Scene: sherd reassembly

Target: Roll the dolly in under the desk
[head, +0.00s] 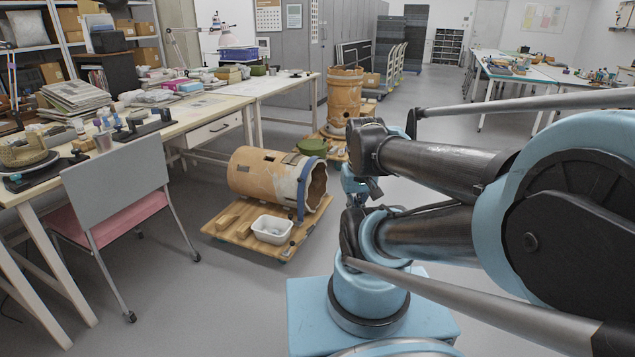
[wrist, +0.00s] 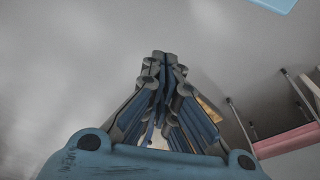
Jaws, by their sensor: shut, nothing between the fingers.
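The dolly (head: 222,229) is a low wooden platform on the floor in the middle of the head view. It stands in the open, to the right of the desk (head: 190,110) and apart from it. A large orange-brown clay vessel (head: 262,172) with a blue band lies on its side on the dolly. A white tub (head: 272,230) and wooden blocks sit at its near side. My gripper (wrist: 160,55) is shut and empty, pointing over bare floor in the wrist view. A small tan piece, perhaps the dolly's edge, shows behind its fingers. In the head view my arm hides part of the scene.
A grey chair with a pink seat (head: 118,226) stands by the desk, left of the dolly; its seat also shows in the wrist view (wrist: 285,142). Behind, an upright clay vessel (head: 345,95) stands on another wooden platform. The floor between chair and dolly is clear.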

